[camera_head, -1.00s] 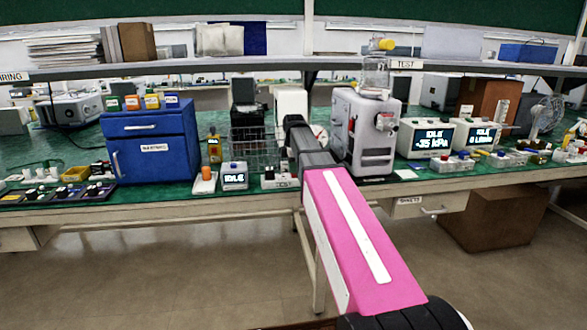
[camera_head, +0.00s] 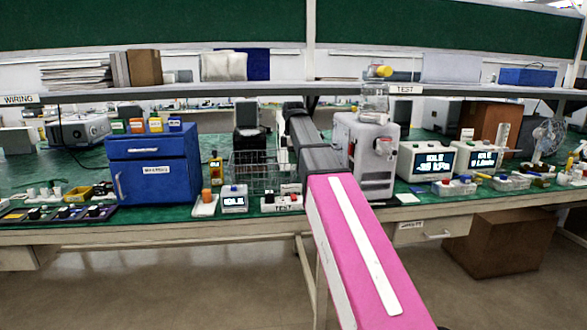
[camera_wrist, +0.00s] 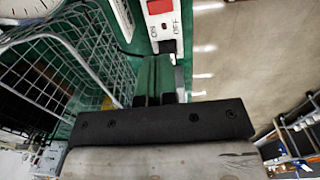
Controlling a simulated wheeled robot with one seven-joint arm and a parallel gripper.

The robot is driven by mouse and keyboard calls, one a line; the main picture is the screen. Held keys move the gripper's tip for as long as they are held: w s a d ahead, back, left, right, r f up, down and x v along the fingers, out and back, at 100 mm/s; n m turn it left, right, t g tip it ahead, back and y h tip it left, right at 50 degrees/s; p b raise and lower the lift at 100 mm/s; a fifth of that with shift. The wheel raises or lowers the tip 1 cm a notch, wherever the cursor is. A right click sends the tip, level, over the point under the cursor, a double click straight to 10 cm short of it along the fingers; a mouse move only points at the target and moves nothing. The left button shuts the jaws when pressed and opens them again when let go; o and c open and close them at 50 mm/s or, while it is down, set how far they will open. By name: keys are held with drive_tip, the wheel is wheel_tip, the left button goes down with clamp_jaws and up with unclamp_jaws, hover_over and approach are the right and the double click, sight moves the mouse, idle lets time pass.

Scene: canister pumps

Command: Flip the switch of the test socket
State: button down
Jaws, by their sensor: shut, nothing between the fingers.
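The test socket (camera_head: 283,203) is a small white box with a TEST label near the front edge of the green bench. In the wrist view its white face (camera_wrist: 154,33) shows ON and OFF lettering, a red part at the top and a small reddish dot between the words. A black part (camera_wrist: 167,46) sits at its lower end. I cannot tell whether that is the switch. My gripper (camera_wrist: 160,60) is shut and empty, its fingertips overlapping the socket's lower end in the picture. Contact cannot be told. In the head view my arm hides the gripper.
A wire basket (camera_head: 257,166) stands just behind the socket and close left of my fingers in the wrist view. A grey pump machine (camera_head: 366,155) stands right of my arm.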

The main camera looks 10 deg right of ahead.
sight(293, 195)
drive_tip(key=shift+r, duration=0.3)
drive_tip(key=shift+w, duration=0.1)
drive_tip(key=shift+w+f, duration=0.1)
drive_tip(key=shift+w, duration=0.5)
drive_tip(key=shift+f, duration=0.1)
drive_tip(key=f, duration=1.3)
drive_tip(key=shift+w+f, duration=0.2)
drive_tip(key=shift+f, duration=0.2)
